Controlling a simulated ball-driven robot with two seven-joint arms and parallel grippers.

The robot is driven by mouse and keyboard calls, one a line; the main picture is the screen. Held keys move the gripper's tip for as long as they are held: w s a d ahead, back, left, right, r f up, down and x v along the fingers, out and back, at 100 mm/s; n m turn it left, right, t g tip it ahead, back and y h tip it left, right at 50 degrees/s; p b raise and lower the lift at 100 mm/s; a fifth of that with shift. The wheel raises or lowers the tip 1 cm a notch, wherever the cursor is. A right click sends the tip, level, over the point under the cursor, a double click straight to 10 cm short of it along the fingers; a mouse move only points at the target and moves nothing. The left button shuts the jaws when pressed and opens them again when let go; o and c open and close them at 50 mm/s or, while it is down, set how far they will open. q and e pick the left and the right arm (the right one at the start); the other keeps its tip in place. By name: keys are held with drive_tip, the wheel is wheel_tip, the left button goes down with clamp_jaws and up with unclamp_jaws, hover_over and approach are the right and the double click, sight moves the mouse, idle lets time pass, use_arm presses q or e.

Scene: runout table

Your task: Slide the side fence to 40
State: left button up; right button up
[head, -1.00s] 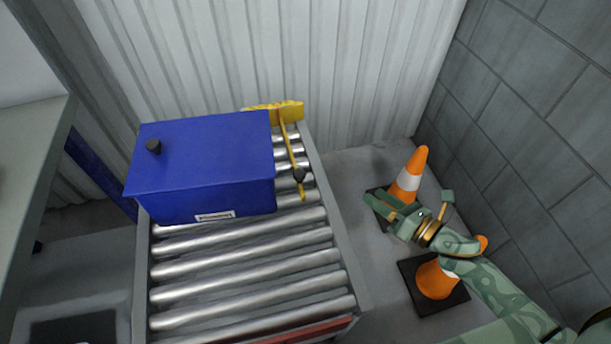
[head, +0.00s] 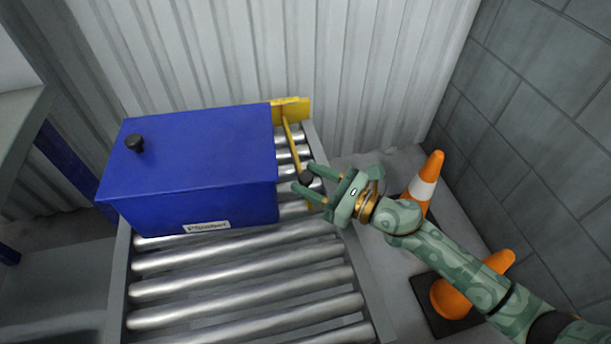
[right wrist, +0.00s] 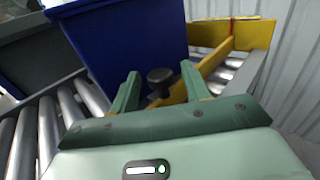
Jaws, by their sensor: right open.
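The side fence (head: 291,142) is a thin yellow bar along the right side of the roller table, right of the blue box. It also shows in the right wrist view (right wrist: 211,63). Its dark round knob (head: 306,177) stands at its near part. My right gripper (head: 301,178) is open, with its fingers on either side of the knob. In the right wrist view the knob (right wrist: 160,76) shows between and slightly beyond the fingertips. I cannot tell whether they touch it. No scale figures are readable. My left gripper is not in view.
The blue box (head: 190,170) with a black knob on top sits on the rollers (head: 240,288), close left of the fence. A yellow end plate (head: 292,109) stands at the back.

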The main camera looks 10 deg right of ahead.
drive_tip(key=shift+x, duration=0.8)
